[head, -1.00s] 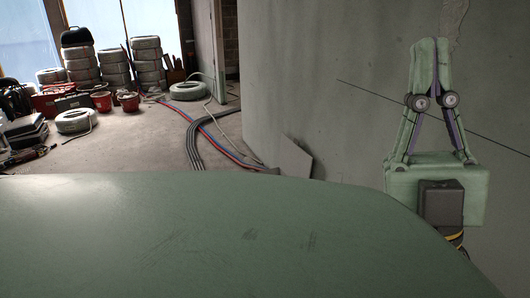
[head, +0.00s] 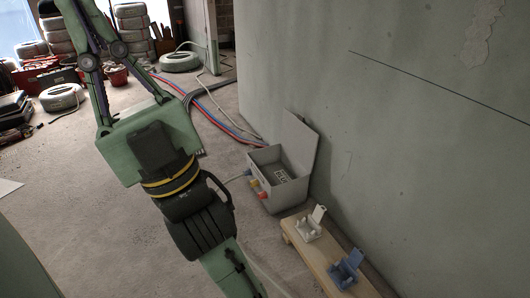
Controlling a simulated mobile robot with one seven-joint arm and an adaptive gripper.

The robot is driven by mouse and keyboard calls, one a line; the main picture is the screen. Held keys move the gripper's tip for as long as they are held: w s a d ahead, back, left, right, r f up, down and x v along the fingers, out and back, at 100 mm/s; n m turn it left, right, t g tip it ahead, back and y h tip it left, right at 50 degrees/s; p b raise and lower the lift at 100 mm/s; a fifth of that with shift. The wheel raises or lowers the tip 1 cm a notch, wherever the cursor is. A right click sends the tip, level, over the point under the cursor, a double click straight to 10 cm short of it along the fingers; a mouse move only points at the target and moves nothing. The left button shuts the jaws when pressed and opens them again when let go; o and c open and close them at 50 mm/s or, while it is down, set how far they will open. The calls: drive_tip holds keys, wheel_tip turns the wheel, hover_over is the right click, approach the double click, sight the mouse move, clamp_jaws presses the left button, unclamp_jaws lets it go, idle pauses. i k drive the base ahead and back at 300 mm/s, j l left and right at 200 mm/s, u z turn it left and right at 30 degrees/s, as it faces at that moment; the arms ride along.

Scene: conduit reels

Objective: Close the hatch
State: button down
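A grey box (head: 268,189) stands on the floor against the wall in the head view. Its flat lid (head: 301,142) is raised, tilted up on the wall side, so the box is open and a pale labelled part shows inside. On a low wooden bench, a small white box (head: 308,229) and a small blue box (head: 344,275) also have their lids up. I cannot tell which of these lids is the hatch. My gripper (head: 82,12) is at the upper left, far from all of them. Its fingers lie close together, shut with nothing seen between them; the tips reach the top edge.
The wooden bench (head: 296,240) runs along the wall (head: 400,120). Reels (head: 180,61) and toolboxes stand at the back. The middle floor is clear.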

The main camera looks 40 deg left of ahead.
sight(301, 141)
drive_tip(key=u, duration=1)
drive_tip(key=i+j, duration=0.15)
drive_tip(key=i, duration=0.35)
drive_tip(key=i+j, duration=0.15)
drive_tip(key=i, duration=0.3)
drive_tip(key=i+j+z, duration=0.1)
drive_tip(key=i, duration=0.4)
drive_tip(key=i+j, duration=0.25)
drive_tip(key=i, duration=0.2)
drive_tip(key=i+j+z, duration=0.1)
drive_tip(key=i, duration=0.4)
drive_tip(key=i+j, duration=0.35)
drive_tip(key=i, duration=0.1)
